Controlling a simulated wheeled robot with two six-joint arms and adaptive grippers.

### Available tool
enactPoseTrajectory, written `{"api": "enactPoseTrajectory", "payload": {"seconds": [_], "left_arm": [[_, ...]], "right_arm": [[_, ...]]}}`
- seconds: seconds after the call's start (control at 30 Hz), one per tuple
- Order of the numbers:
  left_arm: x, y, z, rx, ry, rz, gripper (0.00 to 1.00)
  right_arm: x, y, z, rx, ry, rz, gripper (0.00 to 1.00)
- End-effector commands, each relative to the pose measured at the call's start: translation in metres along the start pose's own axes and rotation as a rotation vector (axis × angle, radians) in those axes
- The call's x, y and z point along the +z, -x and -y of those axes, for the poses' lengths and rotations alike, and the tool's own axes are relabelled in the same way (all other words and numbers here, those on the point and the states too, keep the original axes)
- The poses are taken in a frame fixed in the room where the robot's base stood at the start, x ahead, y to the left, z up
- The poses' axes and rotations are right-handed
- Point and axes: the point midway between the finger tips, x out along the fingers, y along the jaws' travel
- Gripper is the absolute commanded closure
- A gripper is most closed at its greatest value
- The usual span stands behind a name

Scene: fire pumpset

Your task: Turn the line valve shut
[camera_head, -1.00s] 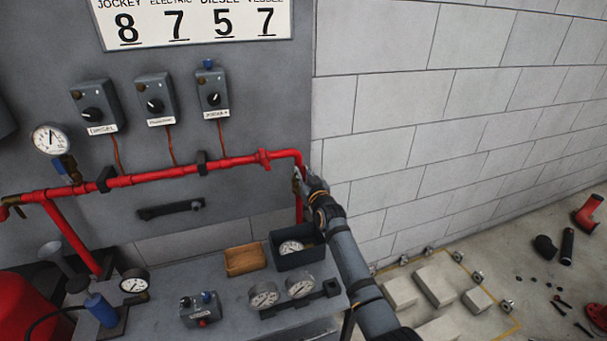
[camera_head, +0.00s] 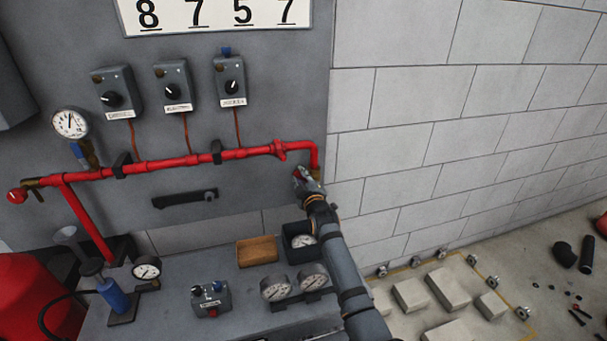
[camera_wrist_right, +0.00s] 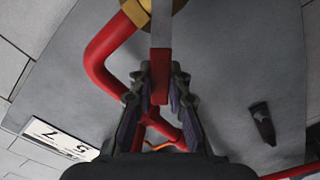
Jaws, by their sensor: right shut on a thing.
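The line valve sits on the right-hand downward leg of the red pipe; its brass body (camera_wrist_right: 152,8) shows at the top of the right wrist view. A flat lever with a grey metal shank and red grip (camera_wrist_right: 160,75) extends from it. My right gripper (camera_wrist_right: 160,92) is shut on the red grip, with one finger on each side. In the head view my right gripper (camera_head: 306,180) is just below the pipe's right bend, and it and my arm hide most of the valve. My left gripper is in neither current view.
The red pipe (camera_head: 195,160) runs along the grey panel beneath three switch boxes (camera_head: 172,86). Below stands a grey bench (camera_head: 240,300) with gauges, a wooden tray (camera_head: 257,251) and a dark bin (camera_head: 290,236). A pale block wall (camera_head: 440,120) is close on the right.

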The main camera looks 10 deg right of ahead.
Motion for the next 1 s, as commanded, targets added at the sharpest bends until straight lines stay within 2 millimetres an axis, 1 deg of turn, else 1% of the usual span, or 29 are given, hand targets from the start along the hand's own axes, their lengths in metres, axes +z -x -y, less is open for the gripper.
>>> {"api": "enactPoseTrajectory", "payload": {"seconds": [0.03, 0.5, 0.8, 1.0], "left_arm": [[0.000, -0.001, 0.000, 0.000, 0.000, 0.000, 0.60], [0.000, 0.004, 0.000, 0.000, 0.000, 0.000, 0.60], [0.000, 0.004, 0.000, 0.000, 0.000, 0.000, 0.60], [0.000, 0.003, 0.000, 0.000, 0.000, 0.000, 0.60]], "right_arm": [[0.002, 0.000, 0.005, -0.004, 0.042, 0.002, 1.00], [0.011, 0.000, 0.034, -0.005, 0.459, 0.001, 1.00], [0.019, 0.000, 0.044, -0.004, 0.628, 0.001, 1.00], [0.022, 0.000, 0.047, -0.004, 0.683, 0.001, 1.00]]}}
